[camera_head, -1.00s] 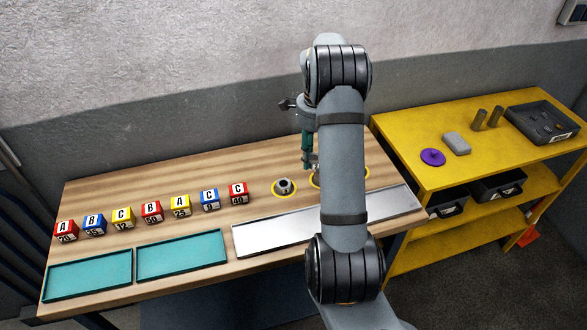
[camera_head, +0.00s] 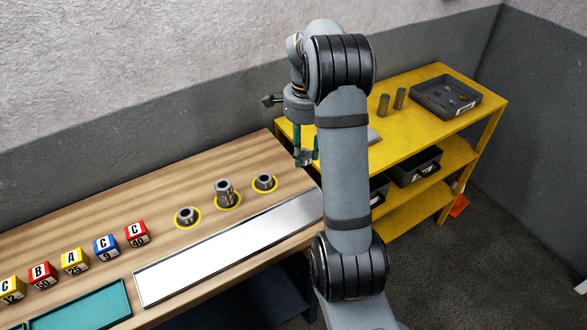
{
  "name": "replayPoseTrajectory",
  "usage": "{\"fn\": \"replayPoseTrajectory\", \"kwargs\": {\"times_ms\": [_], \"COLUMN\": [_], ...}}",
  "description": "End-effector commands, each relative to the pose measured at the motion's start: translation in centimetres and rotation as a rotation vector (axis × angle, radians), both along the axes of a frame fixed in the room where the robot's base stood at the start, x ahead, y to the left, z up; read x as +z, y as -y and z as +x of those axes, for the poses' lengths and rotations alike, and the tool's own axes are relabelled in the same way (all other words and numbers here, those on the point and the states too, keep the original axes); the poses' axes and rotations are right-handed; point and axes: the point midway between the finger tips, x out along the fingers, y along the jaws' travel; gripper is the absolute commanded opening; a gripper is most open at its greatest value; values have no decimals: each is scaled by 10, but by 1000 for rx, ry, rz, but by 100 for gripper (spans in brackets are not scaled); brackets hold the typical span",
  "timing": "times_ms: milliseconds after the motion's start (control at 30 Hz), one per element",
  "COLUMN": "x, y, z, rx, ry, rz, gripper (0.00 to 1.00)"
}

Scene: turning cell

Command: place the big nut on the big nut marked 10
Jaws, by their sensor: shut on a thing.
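My gripper (camera_head: 306,159) hangs, pointing down, above the right end of the wooden bench, beside the yellow shelf. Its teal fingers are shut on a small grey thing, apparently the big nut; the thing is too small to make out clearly. Three yellow rings on the bench hold dark grey nuts: a left nut (camera_head: 187,215), a taller middle stack (camera_head: 225,193) and a right nut (camera_head: 264,182). My gripper is up and to the right of the right nut, apart from it. The marks on the nuts are too small to read, so I cannot tell which is marked 10.
Lettered cubes (camera_head: 106,246) stand in a row at the left. A silver plate (camera_head: 235,244) and a teal tray (camera_head: 85,308) lie along the front. The yellow shelf (camera_head: 425,135) bears two grey cylinders (camera_head: 400,98) and a dark tray (camera_head: 420,101). My arm hides part of the shelf.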

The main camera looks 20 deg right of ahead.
Motion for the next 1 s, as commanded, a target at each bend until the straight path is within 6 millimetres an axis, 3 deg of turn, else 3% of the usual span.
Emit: {"fn": "replayPoseTrajectory", "kwargs": {"times_ms": [167,500,767,1000], "x": [-13,-56,-73,-104], "y": [-22,-77,-90,-89], "z": [14,63,74,74], "rx": [48,42,40,39], "ry": [-8,-5,-4,-5], "rz": [2,2,1,1], "gripper": [3,3,3,3]}}
